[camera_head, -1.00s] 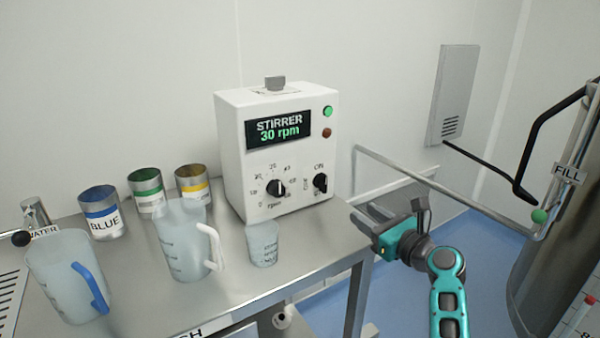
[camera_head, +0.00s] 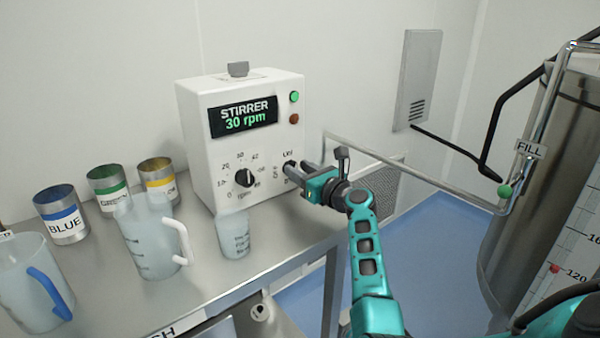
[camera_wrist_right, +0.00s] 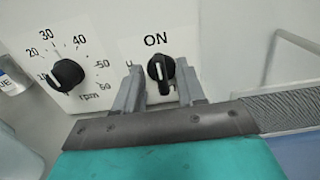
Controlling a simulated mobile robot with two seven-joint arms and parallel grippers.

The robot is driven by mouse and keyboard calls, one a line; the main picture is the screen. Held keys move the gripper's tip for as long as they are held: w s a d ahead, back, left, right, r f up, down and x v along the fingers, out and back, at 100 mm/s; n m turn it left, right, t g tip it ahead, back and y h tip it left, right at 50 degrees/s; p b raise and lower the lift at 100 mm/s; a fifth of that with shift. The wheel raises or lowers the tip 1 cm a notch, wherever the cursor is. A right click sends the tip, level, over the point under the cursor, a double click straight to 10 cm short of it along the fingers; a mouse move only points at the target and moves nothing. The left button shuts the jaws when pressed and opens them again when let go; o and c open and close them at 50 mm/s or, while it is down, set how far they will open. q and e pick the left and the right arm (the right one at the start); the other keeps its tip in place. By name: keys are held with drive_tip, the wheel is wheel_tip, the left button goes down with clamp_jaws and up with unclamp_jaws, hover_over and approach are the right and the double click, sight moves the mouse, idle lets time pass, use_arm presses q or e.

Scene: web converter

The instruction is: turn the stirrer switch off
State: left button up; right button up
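The stirrer box (camera_head: 205,155) is white and stands on the bench; its display (camera_head: 243,117) reads "STIRRER 30 rpm". The green lamp (camera_head: 294,97) at its upper right looks lit. The black stirrer switch (camera_wrist_right: 161,70) points up toward "ON" in the right wrist view; in the head view my gripper partly covers it. My right gripper (camera_head: 296,172) is at the box's front face; in the right wrist view its fingers (camera_wrist_right: 158,88) are apart, one on each side of the switch, with a gap visible. My left gripper is not in view.
The rpm knob (camera_head: 244,178) is left of the switch, also in the wrist view (camera_wrist_right: 67,75). A small clear beaker (camera_head: 234,236), a jug with a white handle (camera_head: 150,240) and paint cans (camera_head: 62,215) stand on the bench. A metal rail (camera_head: 400,165) runs right of the box.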

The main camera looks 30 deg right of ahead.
drive_tip(key=shift+w, duration=0.25)
clamp_jaws()
idle(0.3)
